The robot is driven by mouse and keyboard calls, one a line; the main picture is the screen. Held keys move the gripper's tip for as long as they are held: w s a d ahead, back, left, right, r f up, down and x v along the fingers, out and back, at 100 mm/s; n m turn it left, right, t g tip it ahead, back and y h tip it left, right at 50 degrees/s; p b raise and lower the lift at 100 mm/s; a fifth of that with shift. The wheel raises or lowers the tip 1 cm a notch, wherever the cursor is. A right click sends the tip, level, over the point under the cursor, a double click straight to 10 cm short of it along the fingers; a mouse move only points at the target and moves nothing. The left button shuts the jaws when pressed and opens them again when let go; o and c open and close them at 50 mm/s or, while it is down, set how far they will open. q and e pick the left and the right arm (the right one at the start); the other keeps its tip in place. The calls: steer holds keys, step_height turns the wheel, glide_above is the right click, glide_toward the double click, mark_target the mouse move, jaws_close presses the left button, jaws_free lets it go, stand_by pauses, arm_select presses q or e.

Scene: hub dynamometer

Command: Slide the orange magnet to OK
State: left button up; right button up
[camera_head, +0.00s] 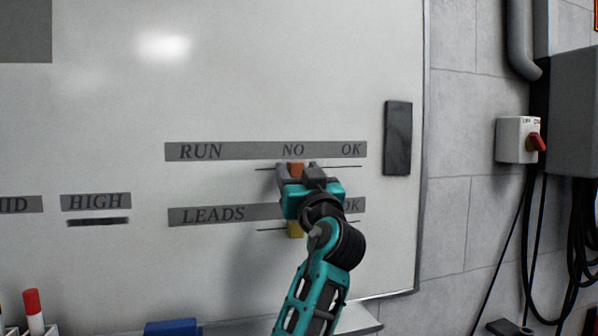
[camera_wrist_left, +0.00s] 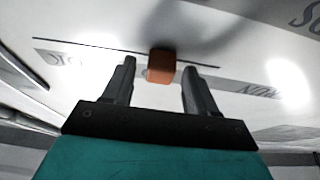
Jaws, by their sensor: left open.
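The orange magnet (camera_head: 296,169) sits on the thin dark line below the RUN strip (camera_head: 230,151), under the word NO. The word OK (camera_head: 351,150) is to its right on the same strip. My left gripper (camera_head: 297,167) is open at the board, with its fingers on either side of the magnet. In the left wrist view the orange magnet (camera_wrist_left: 161,66) lies between the two open fingertips (camera_wrist_left: 159,62), with a gap on each side. OK (camera_wrist_left: 66,60) appears upside down at the left there. My right gripper is out of view.
A yellow magnet (camera_head: 294,230) sits on the line below the LEADS strip (camera_head: 220,215), partly behind my left arm. A dark eraser-like block (camera_head: 397,138) is on the whiteboard to the right. The board between the orange magnet and OK looks clear.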

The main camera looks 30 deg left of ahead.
arm_select(q)
jaws_close()
stand_by(0.5)
